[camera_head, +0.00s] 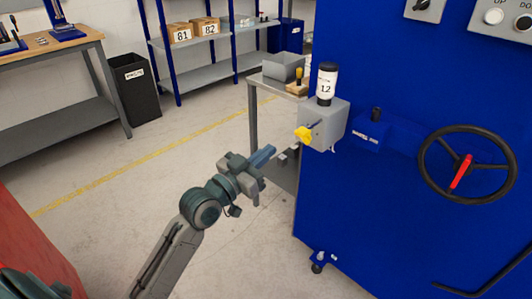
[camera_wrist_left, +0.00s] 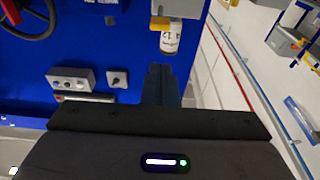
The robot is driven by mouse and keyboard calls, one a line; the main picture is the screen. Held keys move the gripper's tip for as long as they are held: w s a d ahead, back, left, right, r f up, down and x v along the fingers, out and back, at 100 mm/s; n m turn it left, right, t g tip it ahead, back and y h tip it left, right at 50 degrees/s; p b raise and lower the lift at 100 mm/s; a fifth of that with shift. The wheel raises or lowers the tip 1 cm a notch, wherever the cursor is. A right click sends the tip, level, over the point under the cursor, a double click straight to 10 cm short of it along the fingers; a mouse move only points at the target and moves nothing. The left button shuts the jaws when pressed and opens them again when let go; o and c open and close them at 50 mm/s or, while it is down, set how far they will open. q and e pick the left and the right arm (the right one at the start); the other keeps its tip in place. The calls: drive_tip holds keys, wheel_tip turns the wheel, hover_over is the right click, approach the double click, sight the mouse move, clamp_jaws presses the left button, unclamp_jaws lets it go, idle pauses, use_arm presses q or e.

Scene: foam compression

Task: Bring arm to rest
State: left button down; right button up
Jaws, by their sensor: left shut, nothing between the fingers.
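My left gripper (camera_head: 264,156) is shut and empty at the end of my left arm, in mid-air left of the blue machine (camera_head: 400,90). In the left wrist view its fingers (camera_wrist_left: 161,85) lie together, with nothing between them. The machine's yellow knob (camera_head: 303,134) and grey box (camera_head: 325,122) are up and to the right of the fingertips, apart from them. A black-capped container labelled 12 (camera_head: 327,84) stands upright on the box; it also shows inverted in the left wrist view (camera_wrist_left: 171,40). My right gripper is not in view.
The machine carries a black handwheel (camera_head: 465,164) with a red handle. A small grey table (camera_head: 255,85) with a grey bin (camera_head: 284,66) stands behind the gripper. A shelf (camera_head: 200,76), a black waste bin (camera_head: 136,88) and a workbench (camera_head: 50,45) stand farther back.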

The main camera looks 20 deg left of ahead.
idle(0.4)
